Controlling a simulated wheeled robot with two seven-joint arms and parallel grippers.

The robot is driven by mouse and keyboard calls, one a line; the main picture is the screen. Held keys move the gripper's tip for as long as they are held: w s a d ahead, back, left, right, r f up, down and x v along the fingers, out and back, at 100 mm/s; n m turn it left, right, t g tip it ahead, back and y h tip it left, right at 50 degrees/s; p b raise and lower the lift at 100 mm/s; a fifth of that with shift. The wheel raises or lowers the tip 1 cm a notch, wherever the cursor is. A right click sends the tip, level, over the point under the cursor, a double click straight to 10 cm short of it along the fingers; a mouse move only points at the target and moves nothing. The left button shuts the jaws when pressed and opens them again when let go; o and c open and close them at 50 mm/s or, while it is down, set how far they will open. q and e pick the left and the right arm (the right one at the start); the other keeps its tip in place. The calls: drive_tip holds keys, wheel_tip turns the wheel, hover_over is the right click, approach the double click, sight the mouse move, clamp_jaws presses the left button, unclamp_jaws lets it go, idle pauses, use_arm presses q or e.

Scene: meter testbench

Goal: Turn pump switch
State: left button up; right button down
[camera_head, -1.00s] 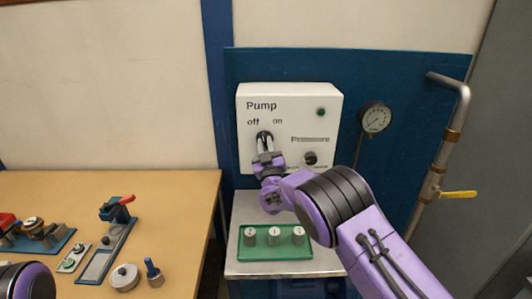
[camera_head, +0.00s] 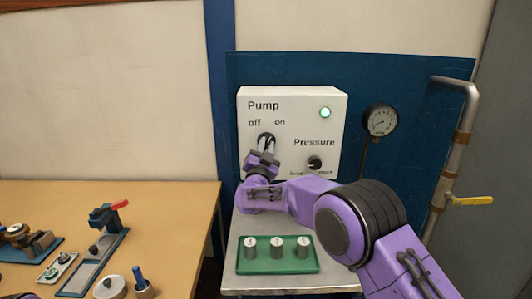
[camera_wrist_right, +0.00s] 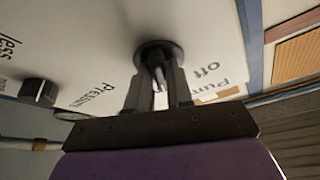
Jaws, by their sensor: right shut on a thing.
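The white pump box (camera_head: 330,110) is mounted on a blue panel, with "off" and "on" labels above its switch (camera_head: 266,139). A small lamp (camera_head: 325,112) at its top right glows bright green. My right gripper (camera_head: 264,150) is at the switch with its jaws shut on it, and the gripper is tilted. In the right wrist view the fingers (camera_wrist_right: 161,80) straddle the switch at its dark round collar (camera_wrist_right: 158,50). The fingers partly hide the switch, so its exact angle is hard to tell. My left gripper is out of view.
Below the box, a green tray (camera_head: 254,267) with several metal weights sits on a grey bench. A pressure knob (camera_head: 314,162) is right of the switch. A gauge (camera_head: 380,120) and a pipe with a yellow valve lever (camera_head: 473,200) stand farther right. A wooden table (camera_head: 175,215) with parts is left.

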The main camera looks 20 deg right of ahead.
drive_tip(key=shift+r+m, duration=0.15)
drive_tip(key=shift+m, duration=0.35)
drive_tip(key=c, duration=1.1)
unclamp_jaws()
drive_tip(key=shift+s+a, duration=0.1)
drive_tip(key=shift+s, duration=0.05)
drive_tip(key=b+v, duration=0.3)
drive_tip(key=v, duration=0.7)
drive_tip(key=shift+b, duration=0.3)
